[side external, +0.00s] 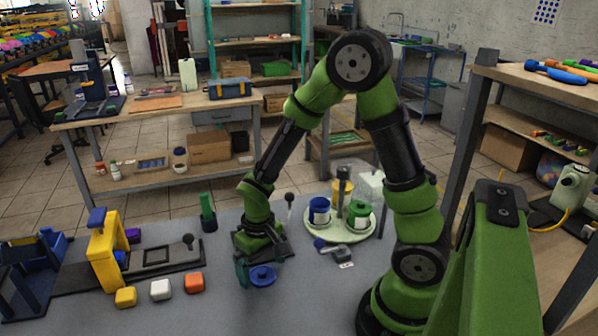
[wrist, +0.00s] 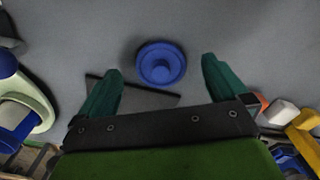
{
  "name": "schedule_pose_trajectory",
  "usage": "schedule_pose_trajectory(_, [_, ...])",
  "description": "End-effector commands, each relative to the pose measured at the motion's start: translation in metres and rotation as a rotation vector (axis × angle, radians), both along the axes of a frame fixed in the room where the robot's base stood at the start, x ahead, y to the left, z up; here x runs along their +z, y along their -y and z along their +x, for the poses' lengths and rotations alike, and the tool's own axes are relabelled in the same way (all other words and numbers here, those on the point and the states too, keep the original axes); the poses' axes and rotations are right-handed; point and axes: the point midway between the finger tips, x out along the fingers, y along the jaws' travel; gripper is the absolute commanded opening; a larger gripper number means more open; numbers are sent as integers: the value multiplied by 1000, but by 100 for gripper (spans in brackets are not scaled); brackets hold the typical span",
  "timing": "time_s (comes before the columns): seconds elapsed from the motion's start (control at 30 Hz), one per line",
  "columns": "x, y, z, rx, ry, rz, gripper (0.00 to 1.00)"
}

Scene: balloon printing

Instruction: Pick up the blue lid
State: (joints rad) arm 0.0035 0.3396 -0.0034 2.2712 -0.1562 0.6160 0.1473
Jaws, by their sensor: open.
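In the wrist view, the lid (wrist: 160,63) sits between and slightly beyond the tips of my gripper (wrist: 162,68). The two green fingers are spread apart, one on each side of the lid, with a gap to each. My gripper is open and empty. In the side view one finger shows left of the lid; the other is hard to make out. How high the tips are above the table is unclear.
Orange (side external: 195,282), white (side external: 161,289) and yellow (side external: 126,297) blocks lie left of the lid, near a yellow stand (side external: 104,262). A round pale tray (side external: 322,232) with blue and green containers stands to the right. The table in front of the lid is clear.

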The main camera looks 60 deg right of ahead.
Motion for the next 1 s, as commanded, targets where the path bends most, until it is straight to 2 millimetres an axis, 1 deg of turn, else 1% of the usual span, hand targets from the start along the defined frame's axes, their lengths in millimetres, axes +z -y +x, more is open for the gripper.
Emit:
schedule_pose_trajectory(0.03, [-7, 0, -1, -1, -4, 0, 100])
schedule_pose_trajectory(0.13, [-13, 0, -1, -3, -2, 1, 100])
schedule_pose_trajectory(0.37, [-13, 0, 0, -2, 0, 1, 100])
schedule_pose_trajectory(0.73, [-13, 0, 0, -1, 0, 1, 43])
schedule_pose_trajectory(0.77, [-13, 0, 0, -1, 1, 1, 41])
schedule_pose_trajectory(1.0, [-10, 0, 0, -1, 1, 1, 41])
